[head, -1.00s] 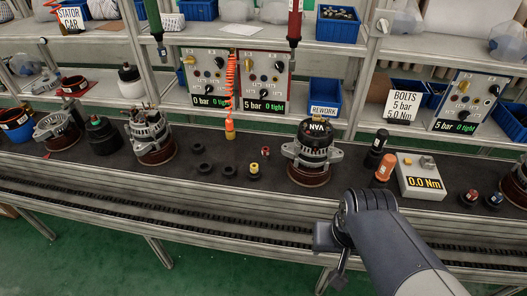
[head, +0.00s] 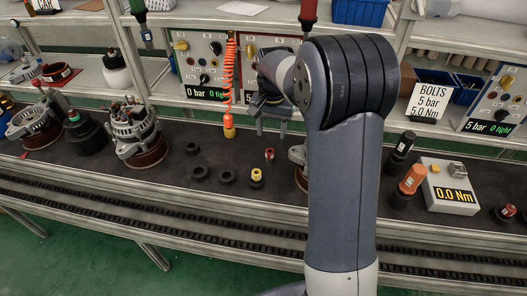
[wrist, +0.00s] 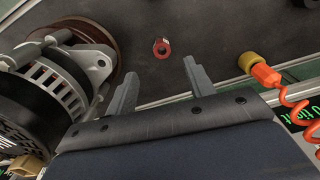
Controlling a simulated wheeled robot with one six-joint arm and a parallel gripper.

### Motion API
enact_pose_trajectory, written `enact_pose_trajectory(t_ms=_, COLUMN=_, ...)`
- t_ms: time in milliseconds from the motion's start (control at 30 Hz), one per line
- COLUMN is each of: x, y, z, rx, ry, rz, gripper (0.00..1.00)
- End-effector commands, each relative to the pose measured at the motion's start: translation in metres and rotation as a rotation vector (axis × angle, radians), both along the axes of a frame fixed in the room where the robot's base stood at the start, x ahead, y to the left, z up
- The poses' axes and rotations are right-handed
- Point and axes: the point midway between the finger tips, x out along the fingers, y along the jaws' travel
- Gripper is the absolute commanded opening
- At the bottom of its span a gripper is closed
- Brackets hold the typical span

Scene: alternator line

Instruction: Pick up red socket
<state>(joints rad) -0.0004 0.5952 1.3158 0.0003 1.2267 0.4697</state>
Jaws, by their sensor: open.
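A small red socket (head: 269,155) stands on the dark bench mat, behind a yellow socket (head: 256,176). In the wrist view a red ring-shaped piece (wrist: 162,48), seen from above, lies ahead of and between my fingertips, apart from them. My gripper (head: 271,132) is above the bench at the back, its fingers pointing down; in the wrist view my gripper (wrist: 160,68) is open with nothing between the fingers. Another red-topped piece (head: 508,211) stands at the far right of the bench.
An alternator (wrist: 60,75) is close beside my left finger in the wrist view; in the head view my arm mostly hides it. Black rings (head: 200,173) lie left of the yellow socket.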

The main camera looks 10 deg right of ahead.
Motion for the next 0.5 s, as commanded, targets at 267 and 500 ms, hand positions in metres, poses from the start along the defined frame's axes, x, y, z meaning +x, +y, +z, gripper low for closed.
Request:
enact_pose_trajectory(t_ms=267, x=0.005, y=0.001, z=-0.034, rx=0.0, ry=0.008, rz=-0.007, gripper=0.51)
enact_pose_trajectory(t_ms=500, x=0.005, y=0.001, z=-0.059, rx=-0.001, ry=0.005, rz=-0.007, gripper=0.51)
